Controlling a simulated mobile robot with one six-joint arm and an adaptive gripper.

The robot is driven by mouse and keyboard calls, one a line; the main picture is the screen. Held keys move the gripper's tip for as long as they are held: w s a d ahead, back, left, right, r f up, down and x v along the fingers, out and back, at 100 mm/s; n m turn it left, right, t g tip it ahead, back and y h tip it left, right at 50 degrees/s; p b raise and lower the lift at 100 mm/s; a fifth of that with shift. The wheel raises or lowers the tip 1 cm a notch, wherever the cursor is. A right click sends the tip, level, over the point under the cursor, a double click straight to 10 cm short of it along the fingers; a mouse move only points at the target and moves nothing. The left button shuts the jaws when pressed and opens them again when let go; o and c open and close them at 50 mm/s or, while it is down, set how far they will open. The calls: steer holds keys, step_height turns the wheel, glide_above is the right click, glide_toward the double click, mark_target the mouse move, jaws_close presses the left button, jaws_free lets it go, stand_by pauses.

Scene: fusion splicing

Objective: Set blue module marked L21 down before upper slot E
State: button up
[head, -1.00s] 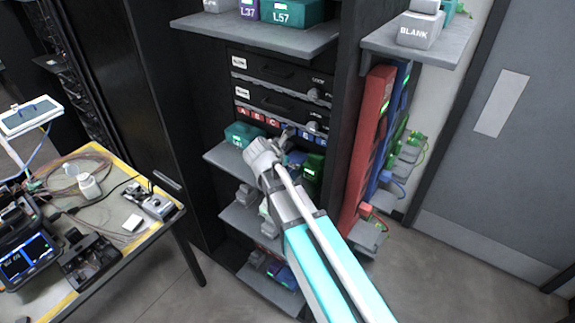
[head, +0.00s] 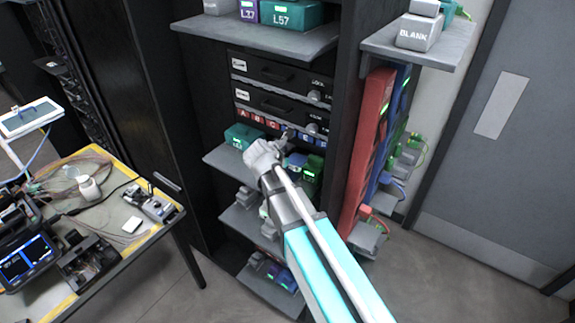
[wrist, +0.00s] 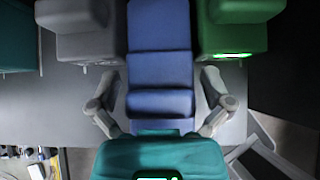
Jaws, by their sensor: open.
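A blue module (wrist: 160,60) lies in the middle of the wrist view; no L21 marking is readable on it. My gripper (wrist: 160,98) is open, with one finger on each side of the blue module's near end. I cannot tell whether the fingers touch it. In the head view my gripper (head: 284,140) is at the middle shelf, below the rack's row of slot labels, and its fingers are partly hidden by my wrist. The blue module (head: 297,158) shows only in part there. The blue slot labels (head: 306,139) are right of the red ones; their letters are small.
A grey module (wrist: 80,30) and a green module (wrist: 232,35) flank the blue one. Another teal module (head: 243,136) sits on the shelf's left. An upper shelf (head: 255,40) overhangs the rack.

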steer(key=p+v, duration=0.8)
steer(key=v, duration=0.4)
